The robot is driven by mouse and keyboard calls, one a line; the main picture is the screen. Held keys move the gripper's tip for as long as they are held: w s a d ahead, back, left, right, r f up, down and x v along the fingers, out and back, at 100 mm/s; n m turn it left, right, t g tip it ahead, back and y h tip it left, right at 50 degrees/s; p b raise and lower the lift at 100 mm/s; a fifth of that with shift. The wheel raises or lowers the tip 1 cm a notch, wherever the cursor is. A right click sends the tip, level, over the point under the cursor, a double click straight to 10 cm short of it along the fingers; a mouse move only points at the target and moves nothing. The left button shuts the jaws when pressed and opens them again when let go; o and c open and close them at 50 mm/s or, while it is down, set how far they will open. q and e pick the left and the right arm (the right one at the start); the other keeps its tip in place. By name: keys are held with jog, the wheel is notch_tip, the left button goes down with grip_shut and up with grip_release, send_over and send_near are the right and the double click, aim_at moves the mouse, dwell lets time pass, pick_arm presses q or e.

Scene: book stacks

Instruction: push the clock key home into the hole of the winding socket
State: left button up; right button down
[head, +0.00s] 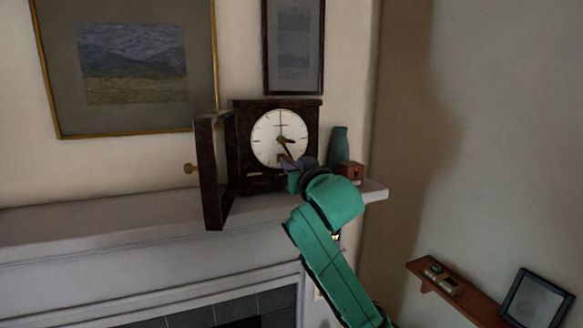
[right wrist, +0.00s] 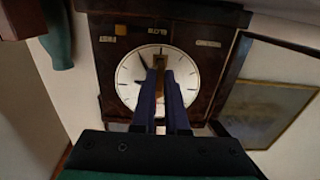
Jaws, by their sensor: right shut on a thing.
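A dark wooden clock (head: 277,180) with a round white dial (head: 270,134) stands on the mantel. Its door (head: 212,172) hangs open to the left. My right gripper (head: 289,162) reaches the lower part of the dial. In the right wrist view its two dark fingers (right wrist: 164,78) are shut on the clock key (right wrist: 159,61), a small brassy piece at the fingertips in front of the dial. The winding socket and its hole are hidden behind the key and fingers; I cannot tell how deep the key sits. My left gripper is not in view.
A teal bottle (head: 339,146) and a small reddish-brown box (head: 351,172) stand just right of the clock. The mantel (head: 110,228) is clear to the left of the door. Framed pictures hang above. A wall shelf (head: 482,306) is at lower right.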

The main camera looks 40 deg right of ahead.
jog(key=shift+w+d, duration=0.2)
jog(key=shift+w, duration=0.4)
jog(key=c, duration=0.9)
grip_release()
jog(key=shift+o, duration=0.2)
jog(key=b+v, duration=0.8)
jog(key=v, duration=0.6)
jog(key=shift+s, duration=0.2)
jog(key=shift+s+a, duration=0.15)
